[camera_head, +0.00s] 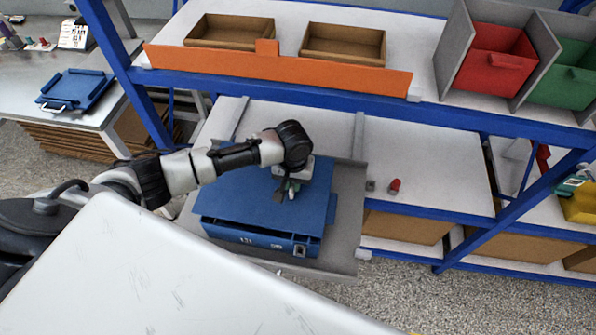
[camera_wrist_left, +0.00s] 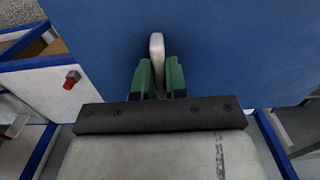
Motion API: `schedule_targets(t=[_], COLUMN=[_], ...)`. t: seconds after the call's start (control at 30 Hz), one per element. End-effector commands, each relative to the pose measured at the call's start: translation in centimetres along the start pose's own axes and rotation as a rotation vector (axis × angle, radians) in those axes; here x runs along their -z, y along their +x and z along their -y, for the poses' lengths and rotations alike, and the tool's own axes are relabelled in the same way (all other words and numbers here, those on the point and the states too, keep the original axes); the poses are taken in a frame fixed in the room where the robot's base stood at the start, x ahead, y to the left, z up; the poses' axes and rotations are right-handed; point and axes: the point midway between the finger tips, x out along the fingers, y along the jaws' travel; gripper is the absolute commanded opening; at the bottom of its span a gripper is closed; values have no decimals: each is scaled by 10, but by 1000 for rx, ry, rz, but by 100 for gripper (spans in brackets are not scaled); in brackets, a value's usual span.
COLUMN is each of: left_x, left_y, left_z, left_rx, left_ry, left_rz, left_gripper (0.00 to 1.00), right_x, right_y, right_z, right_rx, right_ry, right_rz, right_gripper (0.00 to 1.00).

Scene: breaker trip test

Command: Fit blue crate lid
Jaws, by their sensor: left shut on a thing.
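The blue lid (camera_head: 240,200) is a flat panel over the blue crate (camera_head: 262,241) on the grey pull-out tray of the lower shelf. My left gripper (camera_head: 291,190) is above the lid's right part, fingers pointing down. In the left wrist view its green fingers (camera_wrist_left: 158,78) are shut on the lid's pale upright handle (camera_wrist_left: 157,48), and the blue lid (camera_wrist_left: 230,45) fills most of the upper picture. The lid covers the crate's opening. My right gripper is not in view.
The grey tray (camera_head: 345,215) borders the crate on the right. A red knob (camera_head: 394,186) stands on the white shelf to the right. An orange-fronted shelf (camera_head: 280,72) with wooden trays is above. Another blue panel with a handle (camera_head: 75,90) lies on the left table.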

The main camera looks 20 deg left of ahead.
Motion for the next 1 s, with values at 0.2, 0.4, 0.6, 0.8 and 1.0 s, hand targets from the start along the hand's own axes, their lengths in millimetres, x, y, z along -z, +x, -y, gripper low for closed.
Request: schedule_targets(t=[0.2, 0.4, 0.6, 0.8, 1.0], left_x=[0, 0, 0, 0, 0], left_y=[-1, -3, 8, 22, 36], left_z=[0, 0, 0, 0, 0], left_rx=[0, 1, 1, 1, 1], left_ry=[0, 0, -2, 0, -1], left_rz=[-1, 0, 0, 0, 0], left_gripper=[0, 0, 0, 0, 0], right_x=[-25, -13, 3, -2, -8], right_y=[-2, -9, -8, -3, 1], right_z=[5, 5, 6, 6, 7], right_rx=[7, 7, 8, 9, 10], right_ry=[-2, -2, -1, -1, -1], right_rz=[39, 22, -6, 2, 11], right_gripper=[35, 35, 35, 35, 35])
